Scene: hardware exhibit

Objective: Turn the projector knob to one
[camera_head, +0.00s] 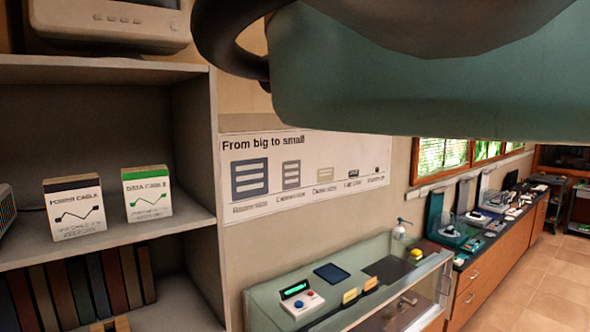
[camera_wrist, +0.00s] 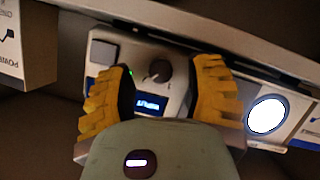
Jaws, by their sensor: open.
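The projector (camera_wrist: 180,60) shows in the wrist view as a pale box on a shelf. Its dark round knob (camera_wrist: 159,71) has a small light pointer mark; I cannot read which number it points to. A small blue-lit display (camera_wrist: 150,104) is below the knob, and a bright round lens (camera_wrist: 266,115) is at the right. My gripper (camera_wrist: 164,80) is open, its yellow fingers spread to the left and right of the knob. The knob lies in the gap and looks free of both fingers; I cannot tell the depth. My gripper is not in the head view.
In the head view, two cable boxes (camera_head: 74,208) (camera_head: 147,193) stand on a shelf (camera_head: 180,222) above several books (camera_head: 90,285). A grey device (camera_head: 5,208) is cut off at the left edge. A glass display case (camera_head: 262,300) stands below a wall sign (camera_head: 330,175).

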